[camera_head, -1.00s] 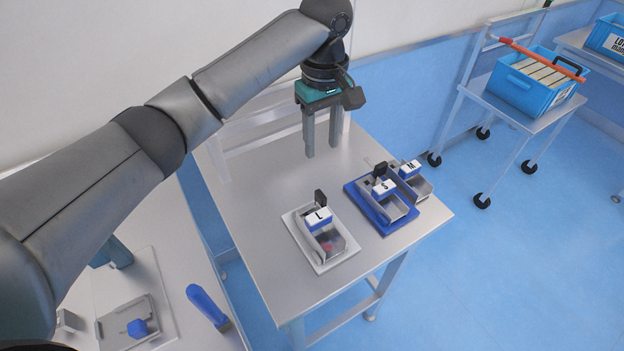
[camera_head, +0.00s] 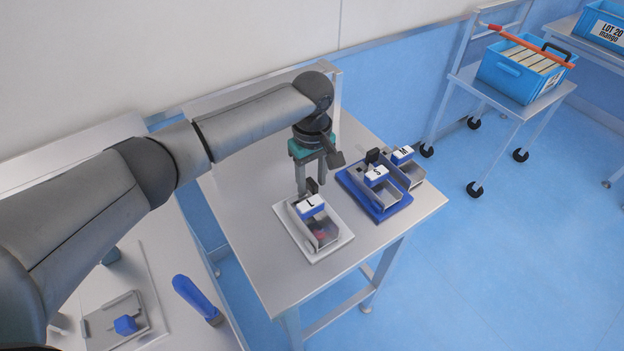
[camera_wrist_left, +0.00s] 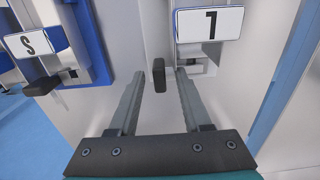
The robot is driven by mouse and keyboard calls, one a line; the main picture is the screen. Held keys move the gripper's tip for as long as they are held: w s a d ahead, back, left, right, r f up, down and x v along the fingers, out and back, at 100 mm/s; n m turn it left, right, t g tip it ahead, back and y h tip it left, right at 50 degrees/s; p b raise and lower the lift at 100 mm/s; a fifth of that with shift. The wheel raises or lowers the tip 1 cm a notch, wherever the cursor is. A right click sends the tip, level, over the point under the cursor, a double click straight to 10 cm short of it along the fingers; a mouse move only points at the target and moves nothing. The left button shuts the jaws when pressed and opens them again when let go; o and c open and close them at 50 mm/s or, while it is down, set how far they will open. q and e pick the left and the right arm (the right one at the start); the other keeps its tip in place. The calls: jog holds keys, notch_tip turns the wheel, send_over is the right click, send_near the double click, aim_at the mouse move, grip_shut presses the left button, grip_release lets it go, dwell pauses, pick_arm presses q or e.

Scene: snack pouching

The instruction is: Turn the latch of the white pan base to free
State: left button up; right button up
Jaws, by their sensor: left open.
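The white pan base (camera_head: 291,227) sits on the metal table with a metal pan and a block labelled L (camera_head: 311,206) on it. Its black latch (camera_head: 312,186) stands up at the back edge. In the left wrist view the latch (camera_wrist_left: 158,75) shows as a dark tab between the fingertips, with a gap on each side. My left gripper (camera_head: 311,182) is open above the back of the white base. In the left wrist view the gripper (camera_wrist_left: 159,75) is empty, and the L label is just beyond it. My right gripper does not show.
A blue pan base (camera_head: 378,213) with a block labelled S (camera_head: 376,175) stands close on the right, with a block labelled M (camera_head: 402,155) behind it. The table (camera_head: 250,255) is clear in front and left. A cart holds a blue crate (camera_head: 513,88).

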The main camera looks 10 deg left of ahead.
pick_arm(q)
grip_shut()
dwell(0.4)
